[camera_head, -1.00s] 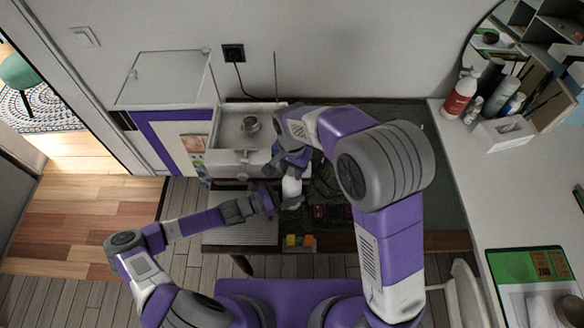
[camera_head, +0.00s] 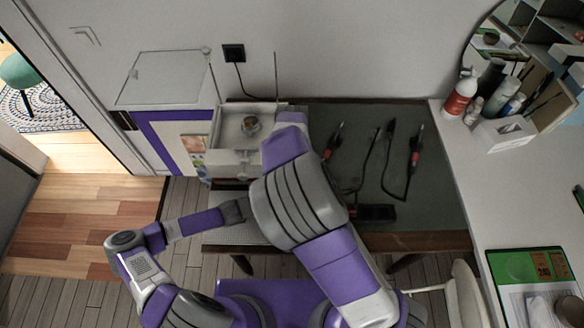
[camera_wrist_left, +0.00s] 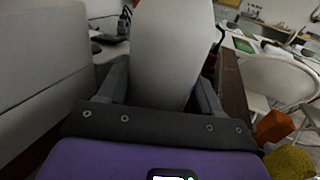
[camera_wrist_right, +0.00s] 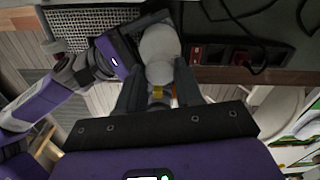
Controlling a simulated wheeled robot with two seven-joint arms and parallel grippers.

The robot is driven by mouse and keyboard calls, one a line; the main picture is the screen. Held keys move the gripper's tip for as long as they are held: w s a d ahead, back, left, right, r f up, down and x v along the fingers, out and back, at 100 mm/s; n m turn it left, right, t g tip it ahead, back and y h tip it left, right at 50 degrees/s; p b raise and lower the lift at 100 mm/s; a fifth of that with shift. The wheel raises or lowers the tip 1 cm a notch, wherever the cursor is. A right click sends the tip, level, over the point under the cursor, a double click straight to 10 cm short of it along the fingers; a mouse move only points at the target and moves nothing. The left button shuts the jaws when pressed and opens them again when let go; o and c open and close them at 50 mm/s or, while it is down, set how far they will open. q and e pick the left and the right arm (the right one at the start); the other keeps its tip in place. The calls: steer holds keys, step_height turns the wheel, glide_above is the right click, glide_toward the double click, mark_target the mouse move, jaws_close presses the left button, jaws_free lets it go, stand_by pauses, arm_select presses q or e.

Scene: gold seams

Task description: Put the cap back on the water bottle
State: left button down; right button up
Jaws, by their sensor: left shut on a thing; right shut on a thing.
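The white water bottle (camera_wrist_left: 168,55) stands between the fingers of my left gripper (camera_wrist_left: 160,98), which is shut on its body. Its top is out of the left wrist view. In the right wrist view the bottle (camera_wrist_right: 160,43) is beside my left gripper's dark fingers. My right gripper (camera_wrist_right: 158,92) is shut at the bottle's top end, around a small greyish piece (camera_wrist_right: 157,101) that appears to be the cap. It is in line with the bottle; whether it is seated cannot be told. In the head view my right arm hides both grippers and the bottle.
Tools with red and black handles (camera_head: 333,140) and cables lie on the dark desk mat (camera_head: 400,205). Orange (camera_wrist_left: 273,126) and yellow (camera_wrist_left: 289,162) blocks are near my left gripper.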

steer(key=shift+s+d+f+m, duration=0.1)
steer(key=shift+d+f+m, duration=0.1)
steer(key=shift+m, duration=0.8)
steer(key=shift+a, duration=0.1)
steer(key=o, duration=1.1)
steer(key=shift+c, duration=0.2)
steer(key=shift+r, duration=0.1)
step_height(320, 180, up, 12)
